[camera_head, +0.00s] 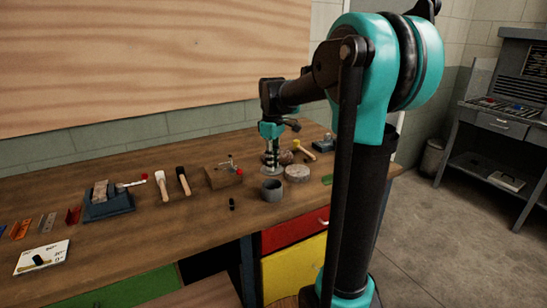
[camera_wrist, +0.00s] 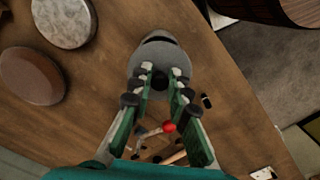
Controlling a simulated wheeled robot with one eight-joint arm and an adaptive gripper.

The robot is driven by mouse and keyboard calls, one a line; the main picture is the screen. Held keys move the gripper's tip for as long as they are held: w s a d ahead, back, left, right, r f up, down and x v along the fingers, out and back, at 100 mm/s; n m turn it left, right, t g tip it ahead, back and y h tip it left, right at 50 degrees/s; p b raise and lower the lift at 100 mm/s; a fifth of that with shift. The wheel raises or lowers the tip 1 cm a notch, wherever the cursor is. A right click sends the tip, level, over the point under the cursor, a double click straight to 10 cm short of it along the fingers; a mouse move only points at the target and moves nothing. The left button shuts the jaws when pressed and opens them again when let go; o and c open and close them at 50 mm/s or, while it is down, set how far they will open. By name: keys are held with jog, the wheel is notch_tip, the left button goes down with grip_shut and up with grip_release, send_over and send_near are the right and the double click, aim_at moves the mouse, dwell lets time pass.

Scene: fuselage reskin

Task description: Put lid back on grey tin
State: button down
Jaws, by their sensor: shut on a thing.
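The grey tin (camera_head: 272,192) stands open near the front edge of the workbench, its dark inside showing. My gripper (camera_head: 271,157) is above and just behind it, pointing down. In the wrist view, my gripper (camera_wrist: 159,82) is shut on the dark knob of a round grey lid (camera_wrist: 160,62). The lid looks level and hides most of what lies below it. A piece of the tin's rim (camera_wrist: 160,38) shows past the lid's far edge. In the head view the lid (camera_head: 268,171) is a pale disc under the fingers, apart from the tin.
A pale round disc (camera_head: 297,173) stands close right of the tin, with a brown one (camera_wrist: 30,75) behind it. A small black piece (camera_head: 232,204) lies left of the tin.

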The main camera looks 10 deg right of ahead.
aim_at(273, 174)
jog(key=shift+f, duration=2.6)
jog(key=shift+f, duration=0.15)
jog(key=c, duration=1.4)
grip_release()
jog(key=shift+o, duration=0.5)
jog(key=o, duration=0.4)
jog(key=shift+r, duration=3.5)
